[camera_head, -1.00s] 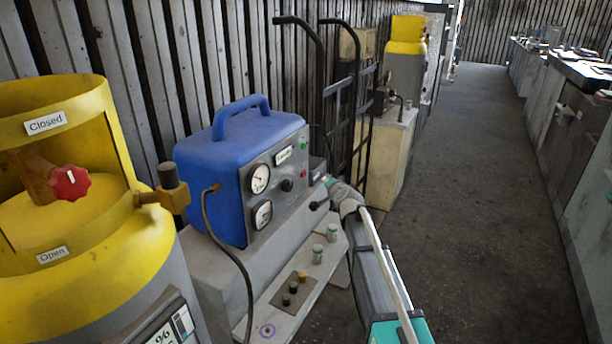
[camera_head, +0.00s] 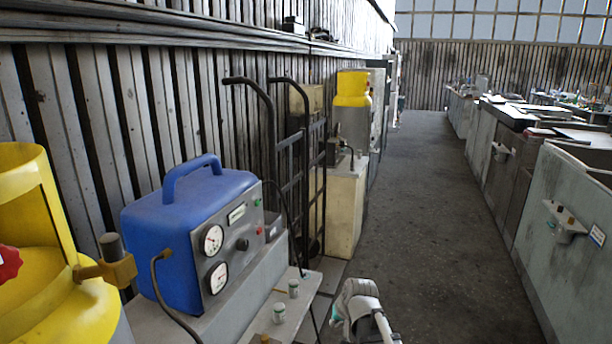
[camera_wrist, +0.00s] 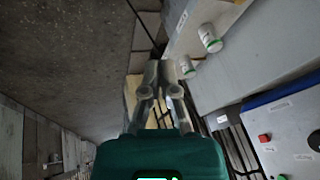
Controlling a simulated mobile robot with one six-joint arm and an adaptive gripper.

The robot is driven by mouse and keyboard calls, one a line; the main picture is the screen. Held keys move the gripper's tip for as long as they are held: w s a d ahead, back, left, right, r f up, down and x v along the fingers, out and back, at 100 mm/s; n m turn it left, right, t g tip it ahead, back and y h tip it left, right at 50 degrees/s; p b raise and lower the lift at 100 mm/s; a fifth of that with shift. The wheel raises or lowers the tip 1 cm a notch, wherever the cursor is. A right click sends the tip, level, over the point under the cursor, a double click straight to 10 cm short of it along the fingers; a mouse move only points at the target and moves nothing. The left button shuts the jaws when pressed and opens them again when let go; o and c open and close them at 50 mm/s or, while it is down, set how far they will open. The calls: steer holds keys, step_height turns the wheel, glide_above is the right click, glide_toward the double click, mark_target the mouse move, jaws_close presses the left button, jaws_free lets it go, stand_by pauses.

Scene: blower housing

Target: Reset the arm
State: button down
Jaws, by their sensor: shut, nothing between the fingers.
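My gripper (camera_wrist: 157,68) points away from the wrist camera over its dark green body, its two grey fingers together at the tips with nothing between them. In the head view only part of my grey arm shows at the bottom, right of the bench; the gripper's fingers cannot be made out there. The blue machine (camera_head: 190,240) with two gauges stands left of my arm. In the wrist view a corner of it (camera_wrist: 285,130) shows at the right, apart from my gripper.
Two small white jars (camera_head: 279,313) stand on a low shelf beside the blue machine. A yellow-topped cylinder (camera_head: 60,290) is at the left. A black hand truck (camera_head: 290,160) leans by the wall. The aisle floor (camera_head: 425,200) is clear; grey cabinets (camera_head: 580,250) line the right.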

steer(key=s+d+f+g+h, duration=0.15)
steer(key=s+d, duration=0.25)
steer(key=s, duration=0.4)
steer(key=s+d+g+h, duration=0.1)
steer(key=s+d+g, duration=0.2)
steer(key=s+d, duration=0.3)
step_height(320, 180, up, 12)
steer(key=a+p, duration=0.1)
steer(key=p, duration=1.2)
steer(key=shift+s+a+r+n, duration=0.2)
steer(key=shift+s+r+n, duration=0.05)
steer(key=shift+s+n, duration=0.1)
steer(key=shift+s+f, duration=0.1)
